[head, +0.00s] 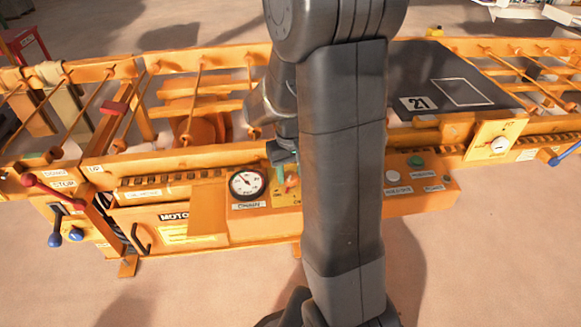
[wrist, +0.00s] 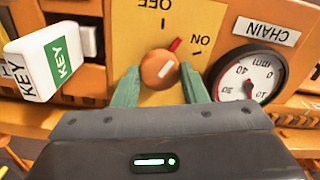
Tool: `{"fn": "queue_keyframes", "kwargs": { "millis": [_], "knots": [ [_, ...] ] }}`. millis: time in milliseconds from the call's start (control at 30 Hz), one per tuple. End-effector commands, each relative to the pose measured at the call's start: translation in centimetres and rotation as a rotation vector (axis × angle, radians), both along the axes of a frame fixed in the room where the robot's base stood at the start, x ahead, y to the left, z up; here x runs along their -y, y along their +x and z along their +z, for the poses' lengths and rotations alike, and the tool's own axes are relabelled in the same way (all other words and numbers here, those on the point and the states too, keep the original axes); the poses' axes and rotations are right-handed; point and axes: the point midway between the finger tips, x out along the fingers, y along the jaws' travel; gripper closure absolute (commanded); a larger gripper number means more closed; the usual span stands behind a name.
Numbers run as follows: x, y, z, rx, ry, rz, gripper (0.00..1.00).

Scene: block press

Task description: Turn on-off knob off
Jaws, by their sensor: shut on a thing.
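The on-off knob (wrist: 158,72) is a round orange knob with a white mark and a red pointer, on a yellow plate (wrist: 190,14). The wrist view shows the plate upside down. The red pointer sits between the OFF and ON marks. My gripper (wrist: 160,84) has its two green fingers on either side of the knob and is shut on it. In the head view my arm hides most of the gripper (head: 281,155); the knob (head: 291,182) shows small just below it.
A round gauge (wrist: 249,79) labelled CHAIN is close beside one finger. A white and green KEY tag (wrist: 50,62) is on the other side. In the head view, a white button (head: 392,177) and a green button (head: 416,161) are right of my arm. Red-handled levers (head: 52,191) stand far left.

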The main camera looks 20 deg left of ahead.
Motion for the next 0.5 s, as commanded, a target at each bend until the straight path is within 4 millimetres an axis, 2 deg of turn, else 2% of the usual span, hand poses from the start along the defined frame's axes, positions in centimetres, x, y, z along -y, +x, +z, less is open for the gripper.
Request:
{"fn": "queue_keyframes", "kwargs": {
  "millis": [500],
  "knots": [
    [-0.02,0.02,0.14,0.001,0.001,0.418,0.84]
  ]
}}
